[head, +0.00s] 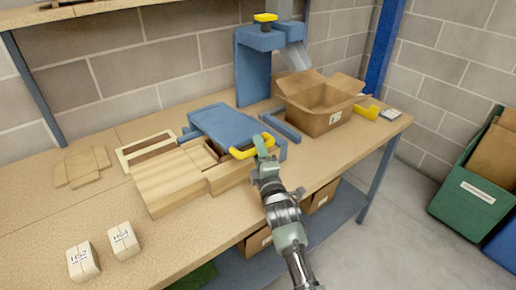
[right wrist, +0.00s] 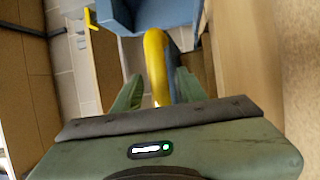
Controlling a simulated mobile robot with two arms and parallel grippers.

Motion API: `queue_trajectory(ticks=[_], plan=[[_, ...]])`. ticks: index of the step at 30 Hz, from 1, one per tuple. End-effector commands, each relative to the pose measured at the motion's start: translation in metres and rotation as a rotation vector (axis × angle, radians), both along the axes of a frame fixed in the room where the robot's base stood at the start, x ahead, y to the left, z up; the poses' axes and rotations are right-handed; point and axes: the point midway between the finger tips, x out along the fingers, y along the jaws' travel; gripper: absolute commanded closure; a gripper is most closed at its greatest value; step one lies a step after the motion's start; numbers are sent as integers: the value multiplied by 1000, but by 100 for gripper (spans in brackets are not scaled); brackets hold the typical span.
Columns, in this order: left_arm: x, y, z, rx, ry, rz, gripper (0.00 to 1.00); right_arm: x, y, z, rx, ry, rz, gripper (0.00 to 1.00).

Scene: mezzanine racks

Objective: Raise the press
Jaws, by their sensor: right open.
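The press is a blue plate (head: 222,124) with a yellow bar handle (head: 243,153) at its front edge, lying low beside wooden pieces on the bench. My right gripper (head: 262,147) is at the right part of this handle. In the right wrist view, the yellow handle (right wrist: 156,60) runs between the two green fingers of my right gripper (right wrist: 157,92), which are apart. Contact with the fingers is not clear. The blue plate (right wrist: 165,13) shows beyond. My left gripper is not in view.
Behind the plate stands a blue upright (head: 252,75) with a yellow top piece. An open cardboard box (head: 318,105) stands right of it. Light wooden blocks (head: 170,180) lie left of the plate. Two small labelled blocks (head: 123,241) stand at the front left.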

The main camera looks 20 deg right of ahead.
Motion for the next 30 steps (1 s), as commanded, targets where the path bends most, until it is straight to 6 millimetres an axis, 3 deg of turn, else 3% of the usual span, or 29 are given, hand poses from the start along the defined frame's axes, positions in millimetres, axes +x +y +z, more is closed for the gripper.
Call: queue_trajectory(ticks=[6,10,11,30], plan=[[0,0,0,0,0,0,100,0,0,0,0,0,0,61],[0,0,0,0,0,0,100,0,0,0,0,0,0,98],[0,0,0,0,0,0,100,0,0,0,0,0,0,100],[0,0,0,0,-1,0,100,0,0,-1,0,2,-1,100]])
